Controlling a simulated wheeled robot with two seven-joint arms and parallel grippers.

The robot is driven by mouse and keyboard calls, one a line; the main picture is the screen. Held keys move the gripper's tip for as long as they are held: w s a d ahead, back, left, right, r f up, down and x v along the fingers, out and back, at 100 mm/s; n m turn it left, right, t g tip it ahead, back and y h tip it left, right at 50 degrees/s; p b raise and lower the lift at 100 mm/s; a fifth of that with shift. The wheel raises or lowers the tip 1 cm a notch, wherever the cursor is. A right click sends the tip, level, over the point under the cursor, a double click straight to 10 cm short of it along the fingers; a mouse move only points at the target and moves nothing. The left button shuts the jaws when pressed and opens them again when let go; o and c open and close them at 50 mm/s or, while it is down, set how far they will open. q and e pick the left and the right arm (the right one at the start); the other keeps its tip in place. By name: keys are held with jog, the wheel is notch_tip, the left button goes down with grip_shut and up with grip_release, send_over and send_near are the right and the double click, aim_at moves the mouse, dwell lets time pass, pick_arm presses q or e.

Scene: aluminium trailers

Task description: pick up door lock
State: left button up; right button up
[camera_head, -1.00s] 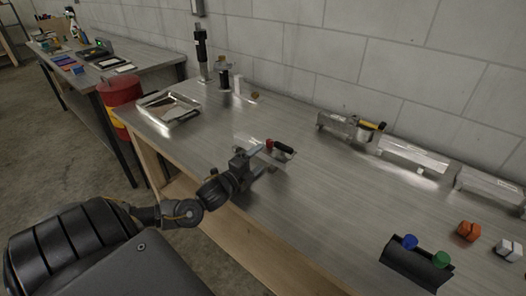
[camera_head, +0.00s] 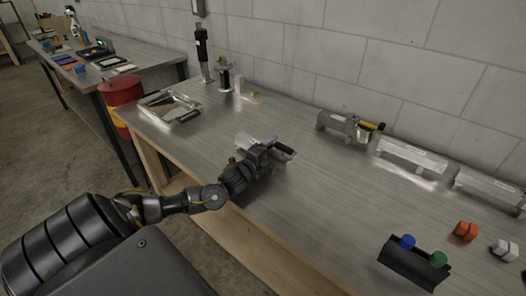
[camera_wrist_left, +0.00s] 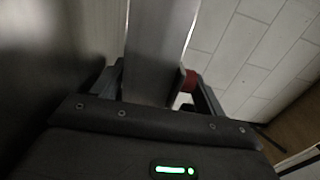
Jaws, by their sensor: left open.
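The door lock appears to be the piece with a bright metal plate and a black handle (camera_head: 285,148) on the near middle of the workbench. My left gripper (camera_head: 268,150) is right over it and hides much of it. In the left wrist view a long metal plate (camera_wrist_left: 162,45) runs between the fingers of the open left gripper (camera_wrist_left: 155,82). A red part (camera_wrist_left: 189,80) shows beside the right finger. I cannot tell whether the fingers touch the lock. My right gripper is not in view.
A metal tray (camera_head: 148,109) stands at the bench's far left. Metal housings (camera_head: 410,155) line the wall. A black holder (camera_head: 398,268) with blue and green knobs, an orange block (camera_head: 466,231) and a white block (camera_head: 505,249) are at right.

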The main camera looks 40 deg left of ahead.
pick_arm(q)
jog(key=shift+c, duration=0.2)
jog(key=c, duration=1.2)
jog(key=shift+r, duration=0.1)
jog(key=shift+c, duration=0.2)
jog(key=shift+r, duration=0.45)
jog(key=s+r+b, duration=0.2)
jog(key=s+r, duration=1)
jog(key=s, duration=0.2)
